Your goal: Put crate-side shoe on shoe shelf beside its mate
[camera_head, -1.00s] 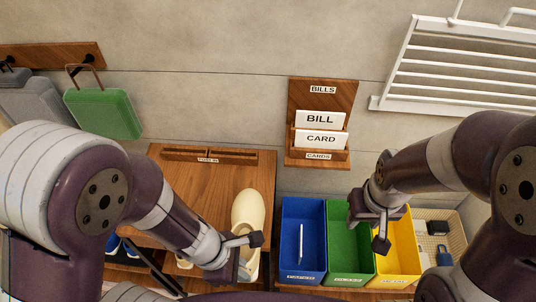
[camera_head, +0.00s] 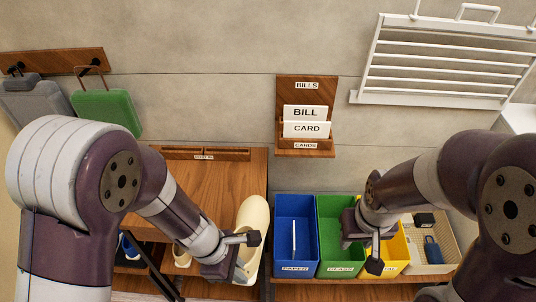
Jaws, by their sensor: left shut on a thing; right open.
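A cream clog-like shoe (camera_head: 254,222) is held upright in my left gripper (camera_head: 250,250), toe end up, at the right edge of the wooden cabinet. The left gripper is shut on its lower part and hides some of it. A similar cream shoe (camera_head: 181,257) shows partly in the shoe shelf (camera_head: 133,283) under the cabinet top, left of my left gripper, with blue shoes (camera_head: 129,247) farther left. My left arm hides part of the shelf. My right gripper (camera_head: 362,256) is open and empty over the green and yellow bins.
Blue (camera_head: 296,220), green (camera_head: 328,210) and yellow (camera_head: 398,262) bins stand at right, beside a beige crate (camera_head: 446,258) holding a blue padlock and a dark item. The cabinet top (camera_head: 220,185) is mostly clear. A card rack (camera_head: 306,148) and white drying rack (camera_head: 440,62) hang on the wall.

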